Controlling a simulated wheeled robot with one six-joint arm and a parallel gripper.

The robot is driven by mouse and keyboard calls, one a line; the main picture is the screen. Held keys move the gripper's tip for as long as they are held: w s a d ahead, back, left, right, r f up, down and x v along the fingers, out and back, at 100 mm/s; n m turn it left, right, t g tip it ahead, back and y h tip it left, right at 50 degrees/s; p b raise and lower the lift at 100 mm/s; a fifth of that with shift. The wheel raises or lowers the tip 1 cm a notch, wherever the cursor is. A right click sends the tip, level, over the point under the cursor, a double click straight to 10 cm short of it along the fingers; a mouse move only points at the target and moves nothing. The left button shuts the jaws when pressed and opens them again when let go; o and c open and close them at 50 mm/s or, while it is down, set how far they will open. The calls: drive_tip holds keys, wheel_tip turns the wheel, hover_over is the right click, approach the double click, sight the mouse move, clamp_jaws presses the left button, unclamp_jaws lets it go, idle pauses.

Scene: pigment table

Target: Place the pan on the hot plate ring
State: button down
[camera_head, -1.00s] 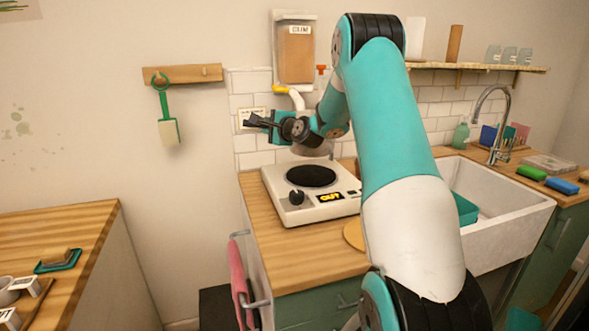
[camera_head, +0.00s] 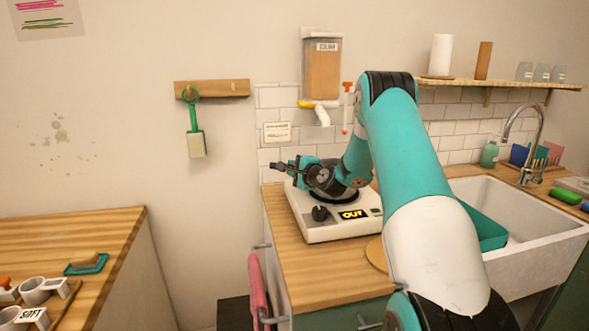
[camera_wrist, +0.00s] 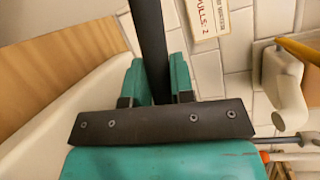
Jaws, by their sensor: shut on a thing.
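My gripper (camera_head: 292,167) is shut on the dark handle of the pan (camera_head: 277,166), low above the left part of the hot plate (camera_head: 305,213). In the wrist view the handle (camera_wrist: 150,45) runs up between the two teal fingers (camera_wrist: 157,80). The pan's body is mostly hidden behind my wrist, so I cannot tell whether it touches the ring. The dark hot plate ring (camera_head: 335,198) shows only as a thin edge under my wrist. The white hot plate has a black knob and a lit display reading "OUT".
A dispenser (camera_head: 322,67) with a white spout (camera_head: 322,116) hangs on the wall behind the hot plate. The sink (camera_head: 535,225) lies to the right. A pink cloth (camera_head: 258,290) hangs at the counter's front left. A gap separates the left table (camera_head: 60,235).

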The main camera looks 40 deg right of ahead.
drive_tip(key=c, duration=1)
unclamp_jaws()
drive_tip(key=shift+f, duration=0.1)
